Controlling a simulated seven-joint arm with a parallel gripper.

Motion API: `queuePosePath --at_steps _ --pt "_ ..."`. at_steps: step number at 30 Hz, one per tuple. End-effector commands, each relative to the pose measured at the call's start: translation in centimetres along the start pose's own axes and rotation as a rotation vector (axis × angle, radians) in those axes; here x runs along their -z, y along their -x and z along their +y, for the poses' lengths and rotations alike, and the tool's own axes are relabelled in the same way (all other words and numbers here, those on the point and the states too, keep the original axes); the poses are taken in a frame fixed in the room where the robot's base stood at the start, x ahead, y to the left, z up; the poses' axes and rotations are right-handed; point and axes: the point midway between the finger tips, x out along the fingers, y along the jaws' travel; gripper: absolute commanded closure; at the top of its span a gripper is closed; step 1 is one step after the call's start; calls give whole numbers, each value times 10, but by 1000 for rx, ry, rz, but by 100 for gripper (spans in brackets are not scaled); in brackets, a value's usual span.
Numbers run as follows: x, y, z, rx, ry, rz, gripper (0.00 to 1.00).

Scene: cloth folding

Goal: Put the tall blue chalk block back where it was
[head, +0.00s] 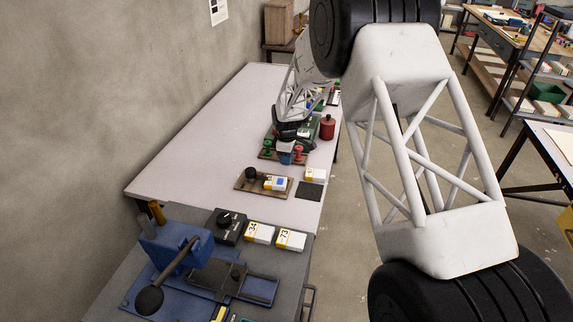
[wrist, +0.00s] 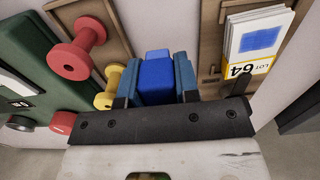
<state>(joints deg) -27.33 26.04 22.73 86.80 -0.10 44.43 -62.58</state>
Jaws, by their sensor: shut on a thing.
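The blue chalk block (wrist: 157,76) is in the wrist view, between the two blue-grey fingers of my gripper (wrist: 158,82). My gripper is shut on it. In the head view my gripper (head: 287,150) is over the far part of the pale table, and a small bit of the blue block (head: 285,158) shows below it. Most of the block is hidden by my gripper there. I cannot tell whether its lower end touches anything.
Red (wrist: 75,60) and yellow (wrist: 110,95) spools stand on a wooden board left of the block. A wooden tray (head: 245,186) with a black knob and a labelled card stack is nearer. A red can (head: 327,127) stands right. The pale table (head: 190,160) is clear at left.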

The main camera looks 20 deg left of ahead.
Motion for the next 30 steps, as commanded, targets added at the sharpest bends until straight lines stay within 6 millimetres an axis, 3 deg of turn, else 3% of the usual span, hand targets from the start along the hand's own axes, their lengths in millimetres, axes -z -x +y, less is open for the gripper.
queuePosePath --at_steps 11,26,27,30 --pt "2 -34 4 1 0 0 93" --pt "2 -39 3 1 0 -1 93" --pt "2 -39 3 1 0 0 65" --pt "2 -39 3 1 0 0 60"
